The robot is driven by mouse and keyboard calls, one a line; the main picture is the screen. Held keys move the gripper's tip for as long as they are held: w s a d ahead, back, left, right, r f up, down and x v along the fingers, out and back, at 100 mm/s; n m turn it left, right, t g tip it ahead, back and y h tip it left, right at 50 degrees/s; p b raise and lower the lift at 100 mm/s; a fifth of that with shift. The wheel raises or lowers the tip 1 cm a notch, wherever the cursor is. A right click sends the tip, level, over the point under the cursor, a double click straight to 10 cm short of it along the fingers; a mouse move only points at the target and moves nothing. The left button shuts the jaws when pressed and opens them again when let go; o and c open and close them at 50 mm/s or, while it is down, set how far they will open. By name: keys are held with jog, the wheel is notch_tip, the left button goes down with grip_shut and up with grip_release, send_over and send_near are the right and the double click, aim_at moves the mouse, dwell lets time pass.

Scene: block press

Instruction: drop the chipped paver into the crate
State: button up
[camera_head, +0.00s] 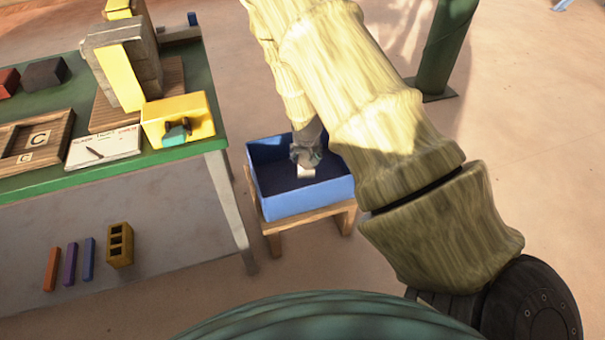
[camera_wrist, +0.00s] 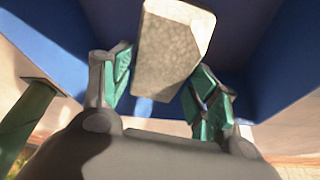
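The chipped paver (camera_wrist: 172,52) is a pale, speckled block, with one corner cut away at its upper right in the wrist view. My gripper (camera_wrist: 162,85) has its green-sided fingers on either side of the paver and appears shut on it. In the head view my gripper (camera_head: 306,155) points down into the open blue crate (camera_head: 311,199), and a pale bit of the paver (camera_head: 306,173) shows beneath it. The crate's dark blue walls (camera_wrist: 262,72) surround the paver in the wrist view. The gap between paver and crate floor cannot be judged.
The crate stands on a wooden stand (camera_head: 274,227) right of the green table (camera_head: 190,152). On the table are a yellow box (camera_head: 190,108), a stacked block press (camera_head: 125,65) and a wooden tray (camera_head: 55,132). A green post (camera_head: 443,50) stands behind my arm.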

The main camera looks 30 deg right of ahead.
jog(key=shift+o, duration=0.9)
jog(key=shift+f, duration=0.1)
jog(key=v, duration=1.2)
jog(key=shift+w, duration=0.1)
